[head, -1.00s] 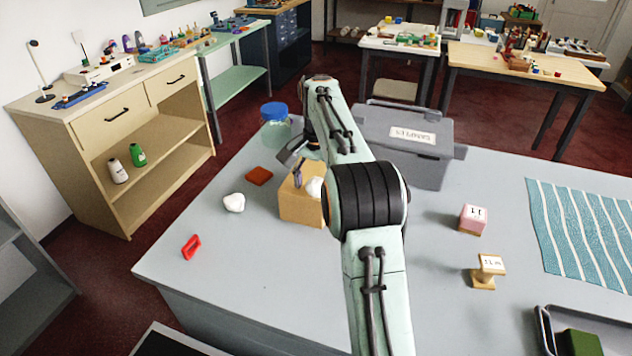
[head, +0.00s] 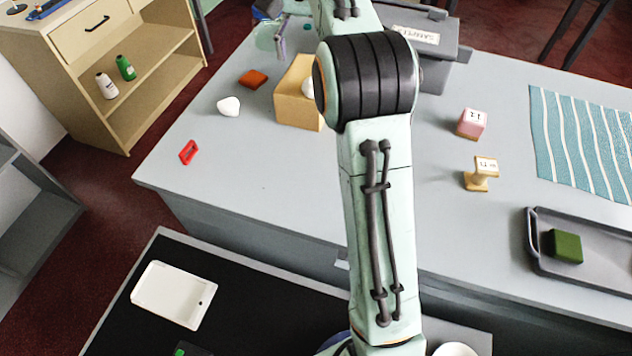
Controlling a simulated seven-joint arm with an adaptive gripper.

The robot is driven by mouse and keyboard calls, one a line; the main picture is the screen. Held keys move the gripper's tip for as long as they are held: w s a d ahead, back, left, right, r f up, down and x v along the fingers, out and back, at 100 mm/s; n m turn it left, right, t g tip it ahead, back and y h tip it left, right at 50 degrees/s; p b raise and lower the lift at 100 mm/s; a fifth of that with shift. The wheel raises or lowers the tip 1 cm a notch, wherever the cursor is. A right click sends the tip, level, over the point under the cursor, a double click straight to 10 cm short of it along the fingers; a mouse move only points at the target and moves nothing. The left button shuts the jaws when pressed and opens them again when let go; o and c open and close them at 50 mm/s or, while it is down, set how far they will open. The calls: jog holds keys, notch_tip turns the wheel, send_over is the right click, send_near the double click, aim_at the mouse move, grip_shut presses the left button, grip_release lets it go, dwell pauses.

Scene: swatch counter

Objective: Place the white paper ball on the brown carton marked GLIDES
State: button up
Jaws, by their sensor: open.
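A white paper ball (head: 307,88) sits on top of the brown carton (head: 293,107), its right side hidden behind my arm. No GLIDES marking shows on the carton faces I can see. A second white crumpled lump (head: 229,106) lies on the grey table left of the carton. My gripper (head: 281,43) shows only in part near the top, beyond and above the carton, left of my arm. It is open and apart from the ball on the carton; my arm hides much of that area.
A blue-lidded jar (head: 267,32) stands behind the carton. An orange-brown block (head: 253,79) and red piece (head: 188,152) lie left. A grey bin (head: 433,65) stands behind my arm. A pink block (head: 471,123), stamp (head: 481,174) and tray (head: 533,238) are right. The table's front middle is clear.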

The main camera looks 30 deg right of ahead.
jog(key=s+a+n, duration=0.4)
jog(key=s+a, duration=0.4)
jog(key=s, duration=0.4)
jog(key=s+a+f+n, duration=0.2)
jog(key=s+f, duration=0.3)
jog(key=s, duration=0.4)
jog(key=s+a+f+n, duration=0.2)
jog(key=s+f, duration=0.3)
jog(key=s, duration=0.4)
jog(key=shift+s+a+f+n+y, duration=0.3)
jog(key=shift+a+n+y, duration=0.1)
jog(key=shift+a, duration=0.15)
